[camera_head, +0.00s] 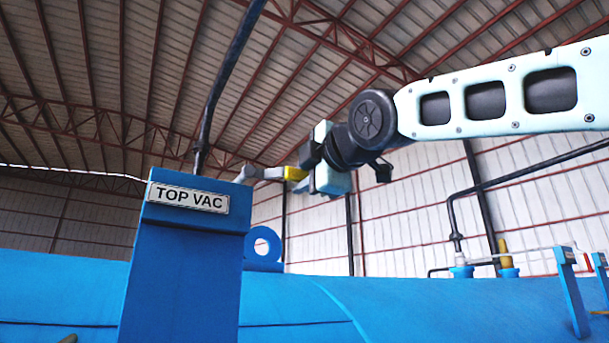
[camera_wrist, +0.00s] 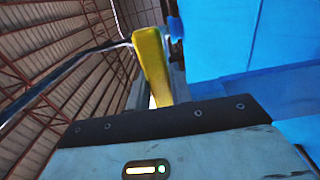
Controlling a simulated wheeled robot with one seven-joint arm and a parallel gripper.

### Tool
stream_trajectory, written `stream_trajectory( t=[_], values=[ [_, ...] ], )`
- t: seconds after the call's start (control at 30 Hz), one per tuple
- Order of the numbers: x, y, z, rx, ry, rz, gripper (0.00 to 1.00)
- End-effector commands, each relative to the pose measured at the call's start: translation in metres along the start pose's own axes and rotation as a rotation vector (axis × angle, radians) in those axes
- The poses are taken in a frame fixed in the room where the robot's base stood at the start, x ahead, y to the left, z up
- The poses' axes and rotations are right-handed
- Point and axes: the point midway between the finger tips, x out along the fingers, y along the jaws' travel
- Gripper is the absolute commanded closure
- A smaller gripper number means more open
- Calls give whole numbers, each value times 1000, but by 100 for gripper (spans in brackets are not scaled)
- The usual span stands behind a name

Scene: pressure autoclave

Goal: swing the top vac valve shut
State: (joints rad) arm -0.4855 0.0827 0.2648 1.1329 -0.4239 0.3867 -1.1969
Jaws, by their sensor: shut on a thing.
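The top vac valve (camera_head: 246,174) is a grey fitting behind the blue post (camera_head: 180,265) that carries the "TOP VAC" label (camera_head: 189,197). Its yellow handle (camera_head: 294,173) points right, towards my gripper (camera_head: 306,168). My gripper is shut on the yellow handle, reaching in from the right. In the wrist view the yellow handle (camera_wrist: 152,62) rises from behind the dark edge of my gripper (camera_wrist: 165,105). The fingertips are mostly hidden in both views. Part of the valve body is hidden behind the post.
A dark pipe (camera_head: 222,80) rises above the valve. The blue vessel (camera_head: 290,300) spans the bottom, with a blue lifting eye (camera_head: 264,246) beside the post. More pipes and a yellow fitting (camera_head: 505,255) stand at the right. The air above the vessel is mostly open.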

Motion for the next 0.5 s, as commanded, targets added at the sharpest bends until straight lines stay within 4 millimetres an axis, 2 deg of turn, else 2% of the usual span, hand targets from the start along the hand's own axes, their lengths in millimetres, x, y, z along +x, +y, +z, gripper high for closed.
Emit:
stream_trajectory(
  t=[0.47, 0.5],
  values=[
    [-1, 4, -1, -20, 1, 6, 100],
    [-1, 4, -1, -20, 1, 6, 76]
  ],
)
